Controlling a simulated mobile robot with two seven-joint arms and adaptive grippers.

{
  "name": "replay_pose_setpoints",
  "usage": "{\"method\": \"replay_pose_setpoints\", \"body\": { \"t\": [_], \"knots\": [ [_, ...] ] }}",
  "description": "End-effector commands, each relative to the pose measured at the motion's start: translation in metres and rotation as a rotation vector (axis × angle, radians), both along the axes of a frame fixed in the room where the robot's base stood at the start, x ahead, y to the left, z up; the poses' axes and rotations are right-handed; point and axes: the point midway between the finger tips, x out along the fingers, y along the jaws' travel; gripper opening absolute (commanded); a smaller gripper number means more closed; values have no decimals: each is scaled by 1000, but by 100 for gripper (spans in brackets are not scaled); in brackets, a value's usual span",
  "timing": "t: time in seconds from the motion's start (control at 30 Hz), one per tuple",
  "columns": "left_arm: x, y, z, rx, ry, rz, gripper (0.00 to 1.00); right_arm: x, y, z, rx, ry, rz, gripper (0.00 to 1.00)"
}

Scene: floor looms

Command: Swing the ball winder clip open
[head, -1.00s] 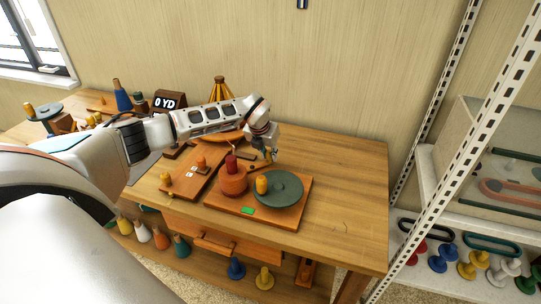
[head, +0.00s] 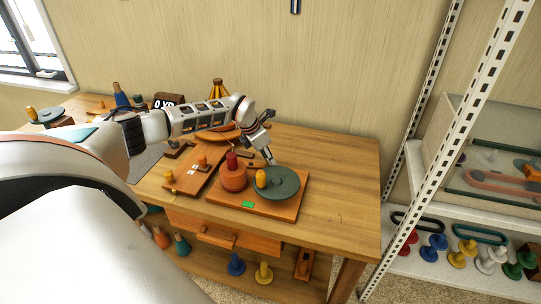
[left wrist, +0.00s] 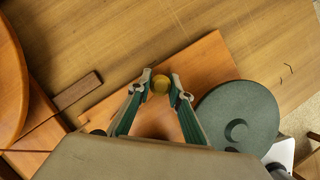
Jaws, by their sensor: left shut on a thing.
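The ball winder stands on an orange wooden board (head: 285,213) on the table. My left gripper (head: 269,160) reaches down at the board's back edge, behind the disc. In the left wrist view, my left gripper's fingertips (left wrist: 160,84) are shut on a small round yellow knob (left wrist: 160,85) above the board. The green disc (left wrist: 225,112) is to their right. The clip's arm is hidden under the gripper. My right gripper is out of view.
A wooden board with small pegs (head: 188,178) lies left of the winder. A round orange wooden piece (head: 218,134) is behind it. The table (head: 345,170) is clear to the right. A white shelf rack (head: 440,95) stands further right.

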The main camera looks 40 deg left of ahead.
Motion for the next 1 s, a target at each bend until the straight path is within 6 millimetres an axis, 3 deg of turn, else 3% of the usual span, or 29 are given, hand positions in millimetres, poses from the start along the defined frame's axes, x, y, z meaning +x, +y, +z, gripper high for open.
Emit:
{"method": "replay_pose_setpoints", "body": {
  "t": [0.4, 0.93, 0.97, 1.0],
  "knots": [
    [-11, -5, 0, 1, -2, -183, 0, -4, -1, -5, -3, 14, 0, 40],
    [-13, -6, 0, 2, 0, -209, 0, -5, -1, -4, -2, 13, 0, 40],
    [-13, -6, 0, 1, 0, -209, 22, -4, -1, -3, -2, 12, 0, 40],
    [-13, -6, 0, 1, 0, -209, 32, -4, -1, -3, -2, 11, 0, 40]
  ]
}}
